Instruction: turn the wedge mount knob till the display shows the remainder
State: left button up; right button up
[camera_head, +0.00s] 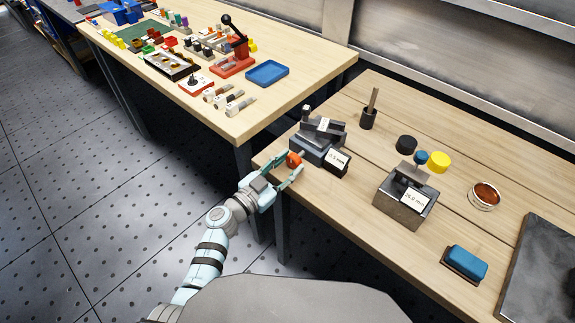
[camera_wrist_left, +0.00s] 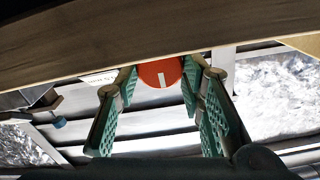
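The wedge mount (camera_head: 311,147) is a dark grey block near the left corner of the near bench. Its orange-red knob (camera_head: 294,159) faces my left arm. A small display (camera_head: 338,158) beside it carries a figure in mm, too small to read surely. My left gripper (camera_head: 294,164) has its fingertips on either side of the knob. In the left wrist view the knob (camera_wrist_left: 160,74) sits snugly between the fingertips (camera_wrist_left: 160,82), its white mark about upright; contact looks likely. My right gripper is not in view.
A grey block with another mm label (camera_head: 406,201) stands to the right, near black and yellow discs (camera_head: 439,162). A blue-topped block (camera_head: 465,263), a round dish (camera_head: 484,196) and a dark plate lie further right. Another bench (camera_head: 310,75) with small parts stands behind.

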pick_arm(q)
jog(key=shift+c, duration=1.2)
jog(key=shift+m+p, duration=0.3)
jog(key=shift+m, duration=0.9)
jog(key=shift+f+m+p, duration=0.1)
jog(key=shift+m+p, duration=0.25)
jog(key=shift+m, duration=0.65)
jog(key=o, duration=1.1)
jog(key=shift+s, duration=0.1)
jog(key=shift+o, duration=0.2)
